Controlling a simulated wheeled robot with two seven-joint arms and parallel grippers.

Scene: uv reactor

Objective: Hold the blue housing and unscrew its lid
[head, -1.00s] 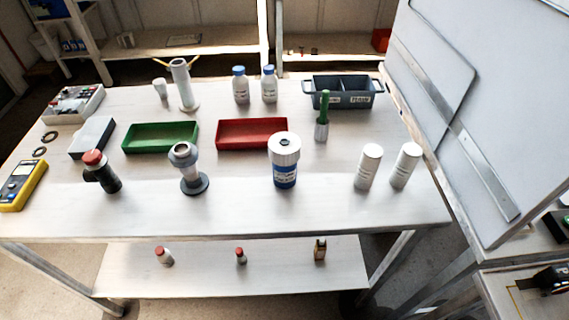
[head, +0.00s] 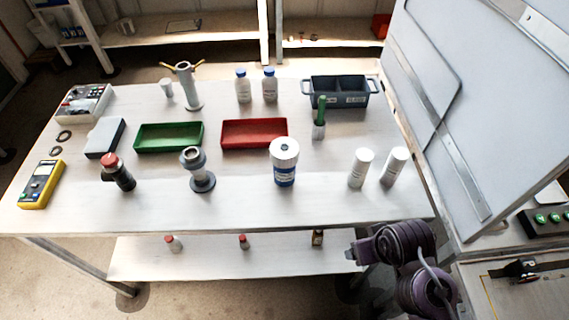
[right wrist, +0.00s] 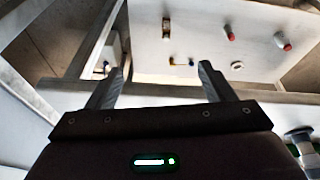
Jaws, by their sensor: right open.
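The blue housing (head: 285,177) stands upright near the front middle of the white table. It has a white lid (head: 285,148) on top with a dark round spot in its centre, and a label on its blue lower part. My right arm shows at the lower right of the head view, past the table's front right corner, well apart from the housing. In the right wrist view my right gripper (right wrist: 160,82) is open with nothing between its fingers. The housing cannot be made out in that view. My left gripper is out of view.
A grey flanged fitting (head: 198,172) and a red-capped dark bottle (head: 118,172) stand left of the housing. Two white cylinders (head: 377,168) stand right of it. A red tray (head: 254,134) lies behind. A large tilted panel (head: 450,100) borders the right side.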

